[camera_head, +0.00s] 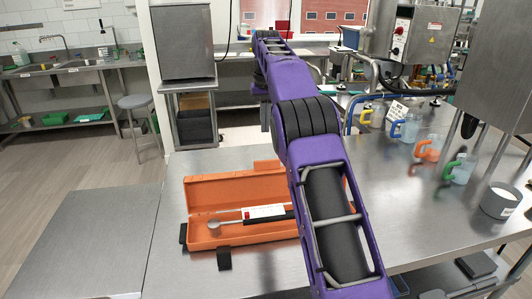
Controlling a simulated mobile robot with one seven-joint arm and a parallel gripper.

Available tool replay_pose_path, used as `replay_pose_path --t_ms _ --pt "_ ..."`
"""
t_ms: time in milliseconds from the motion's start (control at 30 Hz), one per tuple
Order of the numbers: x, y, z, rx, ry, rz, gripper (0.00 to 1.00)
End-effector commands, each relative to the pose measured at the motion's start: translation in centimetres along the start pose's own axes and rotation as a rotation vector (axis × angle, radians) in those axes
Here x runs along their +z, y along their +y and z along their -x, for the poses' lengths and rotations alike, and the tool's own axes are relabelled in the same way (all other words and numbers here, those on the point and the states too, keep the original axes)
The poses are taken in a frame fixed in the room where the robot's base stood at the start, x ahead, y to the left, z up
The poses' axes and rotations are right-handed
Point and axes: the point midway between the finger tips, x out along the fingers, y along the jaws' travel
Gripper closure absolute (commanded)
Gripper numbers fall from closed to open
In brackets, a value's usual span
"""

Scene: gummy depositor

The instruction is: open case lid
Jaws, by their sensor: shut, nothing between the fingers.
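The orange case (255,232) lies on the steel table to the left of my arm. Its lid (228,189) stands raised at the back, so the inside is visible. A tool with a round metal end (214,224) and a dark handle lies in the case, with a white label (263,211) near it. Black latches (223,258) hang at the front edge. My purple arm hides the case's right end. My gripper (265,119) is the small dark end hanging below the wrist, beyond the case and apart from it. It is shut and empty; its fingers are hard to make out.
Bottles with blue, orange and green handles (461,168) stand on the right of the table. A grey cup (501,200) is near the right edge. Steel machines stand at the right. The table left of the case is clear.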

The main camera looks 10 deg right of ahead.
Motion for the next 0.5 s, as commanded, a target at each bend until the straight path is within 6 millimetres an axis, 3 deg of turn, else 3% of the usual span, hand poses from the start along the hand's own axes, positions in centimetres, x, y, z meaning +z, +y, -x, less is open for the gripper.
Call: replay_pose_path --t_ms 267,500 --pt "0.1 0.1 -1.8 0.006 -0.010 0.031 1.00" --pt "0.2 0.1 -6.7 0.006 -0.010 0.029 1.00"
